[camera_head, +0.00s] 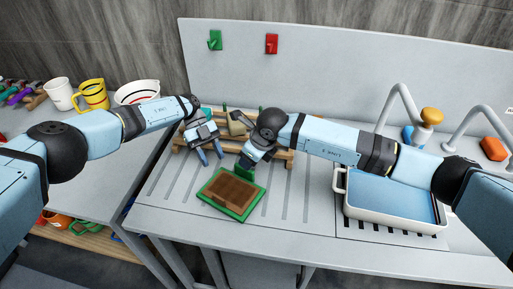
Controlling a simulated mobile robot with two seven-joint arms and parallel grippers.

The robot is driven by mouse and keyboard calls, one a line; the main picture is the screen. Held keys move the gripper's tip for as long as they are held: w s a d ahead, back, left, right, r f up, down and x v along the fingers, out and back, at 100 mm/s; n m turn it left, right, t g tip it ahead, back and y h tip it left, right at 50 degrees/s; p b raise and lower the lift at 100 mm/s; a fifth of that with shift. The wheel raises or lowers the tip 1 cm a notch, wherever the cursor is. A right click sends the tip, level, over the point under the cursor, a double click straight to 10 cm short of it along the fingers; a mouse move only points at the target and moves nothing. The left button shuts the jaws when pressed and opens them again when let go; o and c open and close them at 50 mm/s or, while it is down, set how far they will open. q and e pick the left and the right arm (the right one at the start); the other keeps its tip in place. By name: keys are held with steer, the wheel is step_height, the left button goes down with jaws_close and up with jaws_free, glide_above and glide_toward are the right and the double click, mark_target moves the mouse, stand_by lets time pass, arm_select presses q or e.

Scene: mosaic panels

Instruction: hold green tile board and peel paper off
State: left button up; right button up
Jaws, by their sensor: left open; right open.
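The green tile board (207,197) lies flat on the grey worktop, with a brown paper sheet (233,190) covering its middle and green showing around the edges. My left gripper (211,160) is open and empty, behind the board and apart from it, fingers pointing down. My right gripper (246,164) is at the board's far right edge, beside a small green piece there. It is open, but its fingers are partly hidden by its own wrist, and I cannot tell whether it touches the board.
A wooden rack (283,156) stands behind the board. A white tub of water (390,222) sits to the right, near taps and a yellow-topped bottle (431,117). Mugs (94,95) and a bowl (137,91) stand at left. The worktop in front of the board is clear.

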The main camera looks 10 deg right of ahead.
mark_target(230, 188)
steer(key=x, duration=0.7)
jaws_close()
